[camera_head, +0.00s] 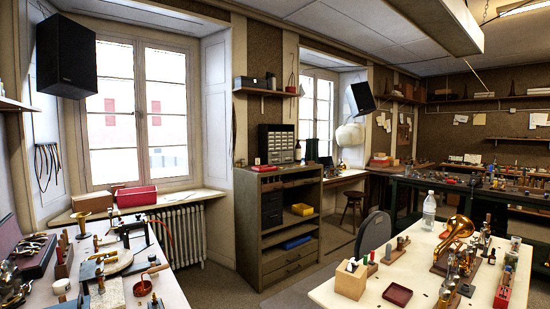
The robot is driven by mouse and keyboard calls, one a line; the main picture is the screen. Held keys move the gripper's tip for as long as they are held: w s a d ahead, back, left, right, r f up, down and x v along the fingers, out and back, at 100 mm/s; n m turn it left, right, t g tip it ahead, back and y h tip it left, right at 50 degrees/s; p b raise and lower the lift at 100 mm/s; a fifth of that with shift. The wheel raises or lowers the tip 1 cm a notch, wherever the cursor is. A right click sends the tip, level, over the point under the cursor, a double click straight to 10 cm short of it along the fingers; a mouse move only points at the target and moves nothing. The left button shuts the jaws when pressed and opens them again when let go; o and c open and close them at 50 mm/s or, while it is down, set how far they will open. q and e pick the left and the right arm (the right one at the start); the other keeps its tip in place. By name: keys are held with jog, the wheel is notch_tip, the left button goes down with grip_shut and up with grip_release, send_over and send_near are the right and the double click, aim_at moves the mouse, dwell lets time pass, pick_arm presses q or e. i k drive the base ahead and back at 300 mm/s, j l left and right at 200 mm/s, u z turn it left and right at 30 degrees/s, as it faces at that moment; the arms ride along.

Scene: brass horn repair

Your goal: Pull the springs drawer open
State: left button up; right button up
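A brown wooden cabinet (254,217) stands against the wall between the two windows. On its left side it has a stack of dark drawers (271,207), which look shut. Wide wooden drawers (293,268) at its bottom also look shut. A small-parts organiser (277,144) with many little pale drawer fronts stands on top of the cabinet, and its drawers look shut. No label is readable, so I cannot tell which one is the springs drawer. Neither of my grippers is in view.
A white table (330,291) at right front holds a brass horn (455,238), a clear bottle (429,210) and a wooden box (351,280). A grey chair (374,233) stands behind it. A cluttered bench (178,291) is at left. A floor gap lies between them.

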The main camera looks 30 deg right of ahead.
aim_at(270, 154)
jog(key=l+u, duration=0.2)
jog(key=u, duration=0.15)
jog(key=i+l+u, duration=0.1)
jog(key=u, duration=0.2)
jog(key=l+u, duration=0.35)
jog(key=i+l+u, duration=0.15)
jog(key=l+u, duration=0.25)
jog(key=l, duration=0.15)
jog(key=l+u, duration=0.4)
jog(key=l, duration=0.2)
jog(key=l+u, duration=0.4)
jog(key=l, duration=0.2)
jog(key=k+l+u, duration=0.15)
jog(key=l+u, duration=0.25)
jog(key=l, duration=0.2)
jog(key=i+l, duration=0.1)
jog(key=l, duration=0.85)
jog(key=i+l, duration=0.15)
jog(key=l, duration=0.35)
jog(key=i+l, duration=0.1)
jog(key=l, duration=0.4)
jog(key=i+l, duration=0.1)
jog(key=l, duration=0.4)
jog(key=k+l+z, duration=0.1)
jog(key=l+z, duration=1.2)
jog(key=i+l+z, duration=0.15)
jog(key=l+z, duration=0.25)
jog(key=i+l+z, duration=0.15)
jog(key=l+z, duration=0.3)
